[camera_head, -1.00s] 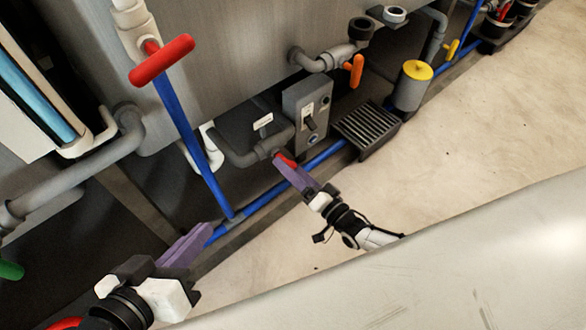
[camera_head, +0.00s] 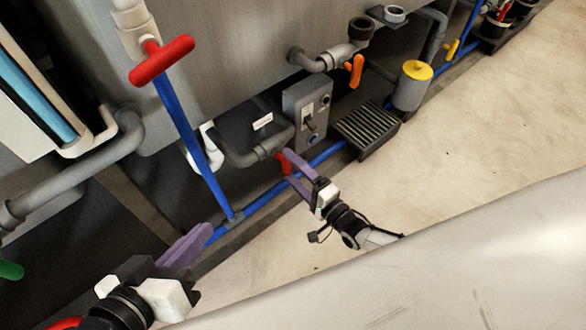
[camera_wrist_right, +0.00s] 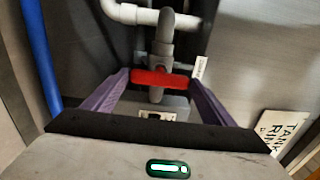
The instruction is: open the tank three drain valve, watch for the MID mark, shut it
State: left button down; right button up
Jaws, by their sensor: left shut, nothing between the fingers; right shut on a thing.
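A small red valve handle (camera_head: 283,164) sits at the end of a grey drain pipe (camera_head: 240,158) low on the tank front. My right gripper (camera_head: 286,166) is shut on this handle, one purple finger at each end. In the right wrist view the red handle (camera_wrist_right: 160,79) lies crosswise between the fingers. My left gripper (camera_head: 205,230) is shut and empty at lower left, apart from any valve. I see no MID mark, and no readable tank number.
A grey switch box (camera_head: 308,108), a floor grate (camera_head: 366,131), an orange handle (camera_head: 356,70) and a yellow-topped canister (camera_head: 411,90) lie to the right. The pale floor is open at right.

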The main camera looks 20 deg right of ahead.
dwell(0.4)
jog(key=o, duration=1)
jog(key=shift+o, duration=0.2)
jog(key=shift+s+d, duration=0.1)
jog(key=shift+s, duration=0.15)
pick_arm(q)
jog(key=f+p, duration=0.1)
jog(key=a+f+g+y+p, duration=0.1)
jog(key=shift+s+a+f+p, duration=0.15)
jog(key=shift+a+f+p, duration=0.1)
jog(key=shift+p, duration=0.1)
pick_arm(e)
jog(key=v, duration=1)
